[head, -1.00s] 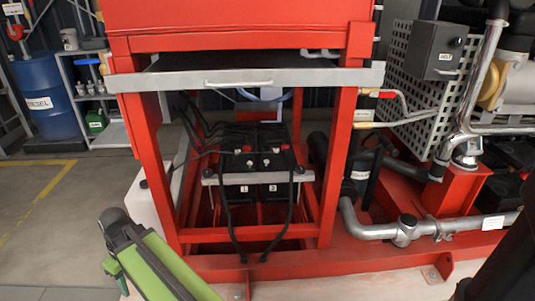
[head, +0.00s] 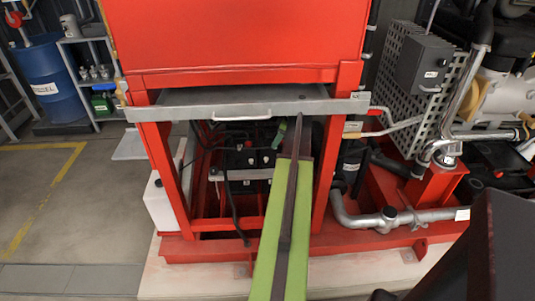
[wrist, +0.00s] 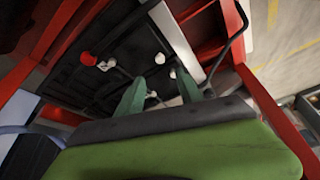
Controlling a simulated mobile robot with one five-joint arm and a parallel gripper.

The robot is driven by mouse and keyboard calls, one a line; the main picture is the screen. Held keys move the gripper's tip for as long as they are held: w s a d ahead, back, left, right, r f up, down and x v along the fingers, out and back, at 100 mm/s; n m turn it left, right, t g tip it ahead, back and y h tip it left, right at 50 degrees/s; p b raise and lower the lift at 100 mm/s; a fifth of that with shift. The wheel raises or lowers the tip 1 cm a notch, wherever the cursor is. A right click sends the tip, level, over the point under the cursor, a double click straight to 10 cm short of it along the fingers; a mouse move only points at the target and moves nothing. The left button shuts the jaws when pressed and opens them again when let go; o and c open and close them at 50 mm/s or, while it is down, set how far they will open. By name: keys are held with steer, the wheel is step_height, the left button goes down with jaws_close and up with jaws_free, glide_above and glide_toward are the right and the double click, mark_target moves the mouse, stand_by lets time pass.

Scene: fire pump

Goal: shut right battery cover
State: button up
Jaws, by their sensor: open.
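Two black batteries (head: 247,158) sit side by side in the red frame under the grey tray, and my arm partly hides the right one. In the wrist view, the black battery tops (wrist: 70,82) show red and white terminal parts. I cannot tell for sure which part is the right battery cover, or how far open it is. My gripper (head: 281,135) is at the right battery, under the tray. In the wrist view, its two green fingers (wrist: 158,92) are apart over the terminals, with nothing clearly held between them.
The grey tray (head: 190,97) with a front handle hangs low above the batteries. Red posts (head: 326,165) stand on both sides, and a pale bar (head: 230,175) crosses the battery fronts. Black cables hang at the left. Pipes (head: 395,218) lie at the right.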

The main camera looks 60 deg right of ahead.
mark_target(266, 158)
steer(key=b+x, duration=1)
steer(key=x, duration=0.1)
steer(key=shift+s+f, duration=0.1)
steer(key=shift+s, duration=0.05)
steer(key=shift+w+f+b, duration=0.35)
steer(key=shift+f+b, duration=0.05)
steer(key=shift+a+r, duration=0.1)
steer(key=shift+c, duration=0.4)
jaws_close()
